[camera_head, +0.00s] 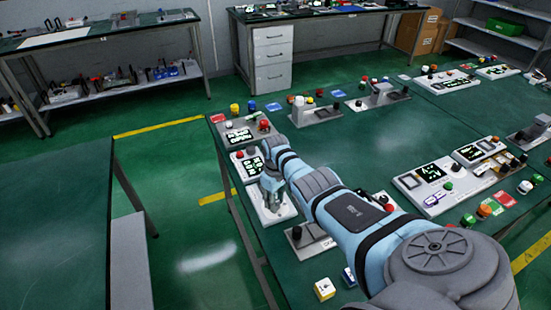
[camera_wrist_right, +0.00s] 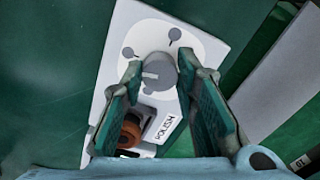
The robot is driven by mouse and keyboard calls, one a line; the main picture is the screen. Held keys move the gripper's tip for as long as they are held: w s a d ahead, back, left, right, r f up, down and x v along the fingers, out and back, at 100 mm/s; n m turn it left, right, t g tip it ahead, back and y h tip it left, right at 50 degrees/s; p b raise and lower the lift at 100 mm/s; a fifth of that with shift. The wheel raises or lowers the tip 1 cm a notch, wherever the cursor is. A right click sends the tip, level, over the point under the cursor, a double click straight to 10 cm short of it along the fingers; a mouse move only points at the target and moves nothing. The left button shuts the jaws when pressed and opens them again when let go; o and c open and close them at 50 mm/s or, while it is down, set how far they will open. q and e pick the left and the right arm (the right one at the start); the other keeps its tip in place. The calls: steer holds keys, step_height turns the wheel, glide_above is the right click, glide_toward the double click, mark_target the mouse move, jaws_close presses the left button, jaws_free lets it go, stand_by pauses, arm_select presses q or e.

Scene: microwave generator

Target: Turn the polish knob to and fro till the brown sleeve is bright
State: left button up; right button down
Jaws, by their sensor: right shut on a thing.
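The grey polish knob (camera_wrist_right: 158,72) sits on a white panel (camera_wrist_right: 118,45) marked POLISH, seen in the right wrist view. A pale pointer line shows on the knob's top. My right gripper (camera_wrist_right: 165,75) is shut on the knob, one finger on each side. Below the knob, the brown sleeve (camera_wrist_right: 130,132) sits partly behind the left finger; it looks dull brown with a dark part. In the head view my right gripper (camera_head: 271,190) points down onto the same white panel (camera_head: 284,210) at the table's left edge. My left gripper is not in view.
Behind the gripper are white panels with lit displays (camera_head: 238,138) and coloured buttons. A grey bracket unit (camera_head: 308,238) lies just right of the panel. More control boxes (camera_head: 435,185) stand further right. Floor is open left of the table edge.

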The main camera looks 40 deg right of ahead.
steer(key=shift+m, duration=1.2)
steer(key=c, duration=1.2)
jaws_free()
steer(key=shift+c, duration=0.2)
steer(key=shift+r, duration=0.15)
